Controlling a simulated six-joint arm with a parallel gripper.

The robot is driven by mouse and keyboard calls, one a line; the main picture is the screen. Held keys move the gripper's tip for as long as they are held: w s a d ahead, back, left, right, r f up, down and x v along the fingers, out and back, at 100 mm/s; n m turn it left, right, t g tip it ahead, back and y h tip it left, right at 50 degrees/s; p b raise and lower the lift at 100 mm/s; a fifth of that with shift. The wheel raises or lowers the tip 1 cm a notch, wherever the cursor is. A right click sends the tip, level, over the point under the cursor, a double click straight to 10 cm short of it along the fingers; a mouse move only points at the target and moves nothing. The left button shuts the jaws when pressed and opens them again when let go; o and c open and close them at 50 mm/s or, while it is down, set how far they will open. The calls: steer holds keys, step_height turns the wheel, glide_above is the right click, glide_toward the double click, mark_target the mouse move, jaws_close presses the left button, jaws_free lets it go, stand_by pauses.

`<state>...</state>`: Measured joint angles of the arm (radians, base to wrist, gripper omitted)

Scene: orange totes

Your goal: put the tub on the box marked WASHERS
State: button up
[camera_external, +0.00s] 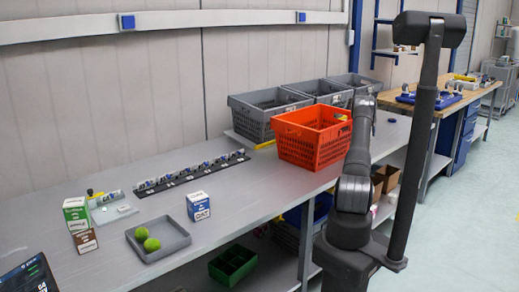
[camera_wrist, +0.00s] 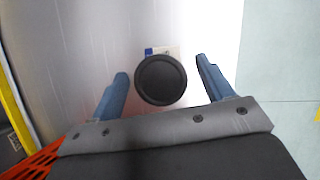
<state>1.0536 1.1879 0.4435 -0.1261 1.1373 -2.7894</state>
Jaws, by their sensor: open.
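In the wrist view, a round black thing, seemingly the tub from above (camera_wrist: 160,80), lies between the two blue fingers of my gripper (camera_wrist: 162,72). The gripper is open, with a gap visible on each side. A small blue and tan patch shows just behind the round thing; I cannot tell what it is. In the external view my arm hides this spot. Three small cartons stand on the bench there: a green and white one (camera_external: 76,212), a brown and white one (camera_external: 86,241) and a blue and white one (camera_external: 198,206). Their lettering is too small to read.
An orange tote (camera_external: 305,150) stands left of my arm, with grey totes (camera_external: 262,122) behind it. A grey tray (camera_external: 178,246) holds two green balls. A dark strip (camera_external: 200,175) carries several small parts. The bench (camera_external: 245,205) is clear between blue carton and orange tote.

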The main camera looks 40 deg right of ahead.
step_height(320, 180, up, 12)
steer(key=a, duration=0.1)
steer(key=shift+s+a+f, duration=0.2)
steer(key=shift+a, duration=0.2)
steer(key=shift+f, duration=0.1)
step_height(320, 180, down, 7)
steer(key=shift+r, duration=0.15)
steer(key=x, duration=0.5)
steer(key=shift+f, duration=0.4)
step_height(320, 180, up, 3)
steer(key=shift+r, duration=0.5)
steer(key=shift+f, duration=0.1)
